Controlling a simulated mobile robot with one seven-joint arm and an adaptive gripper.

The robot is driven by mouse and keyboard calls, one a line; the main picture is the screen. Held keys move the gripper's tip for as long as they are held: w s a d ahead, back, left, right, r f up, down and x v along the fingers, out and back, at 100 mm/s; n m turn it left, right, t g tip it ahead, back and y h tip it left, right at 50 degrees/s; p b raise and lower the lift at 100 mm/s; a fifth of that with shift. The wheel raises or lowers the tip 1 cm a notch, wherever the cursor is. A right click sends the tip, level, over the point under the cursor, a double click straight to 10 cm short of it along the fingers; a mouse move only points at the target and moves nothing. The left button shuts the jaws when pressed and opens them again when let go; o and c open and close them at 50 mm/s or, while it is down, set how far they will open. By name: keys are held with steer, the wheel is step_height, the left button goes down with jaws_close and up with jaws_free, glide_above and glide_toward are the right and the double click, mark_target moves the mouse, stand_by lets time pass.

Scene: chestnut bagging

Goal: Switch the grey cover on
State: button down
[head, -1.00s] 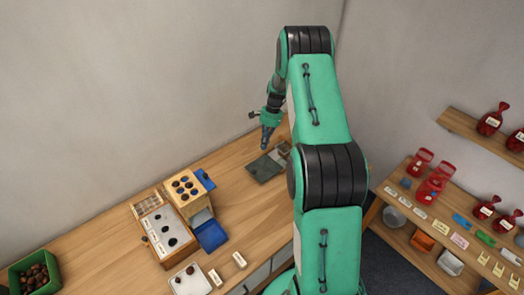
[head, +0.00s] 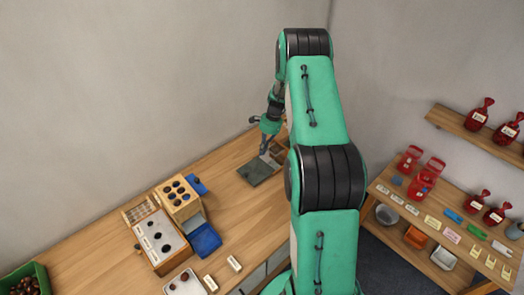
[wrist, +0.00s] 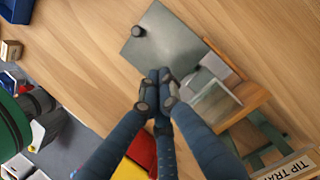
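The grey cover (head: 258,173) is a flat dark grey plate on the wooden table near the wall. In the wrist view the grey cover (wrist: 168,42) shows a round black knob (wrist: 138,31) near its upper left corner. My gripper (head: 264,151) points down at the cover's far right side. In the wrist view my gripper (wrist: 159,74) has its fingertips together, over the cover's lower edge and apart from the knob. I see nothing between the fingertips. Whether they touch the cover is unclear.
Beside the cover are a clear-sided box (wrist: 214,104) and a wooden block or frame (wrist: 252,98). A green stand and a "TIP TRAY" label (wrist: 290,168) lie below right. A wooden holder (head: 183,207) and blue bin (head: 205,240) stand farther left. Table between is clear.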

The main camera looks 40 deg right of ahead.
mark_target(247, 173)
steer(key=b+x, duration=0.1)
steer(key=x, duration=0.7)
steer(key=shift+f, duration=0.1)
steer(key=a, duration=0.3)
steer(key=shift+w+f, duration=0.15)
steer(key=shift+w+a+f, duration=0.1)
steer(key=shift+a+f, duration=0.05)
steer(key=shift+a, duration=0.25)
steer(key=shift+a, duration=0.1)
steer(key=shift+a, duration=1.15)
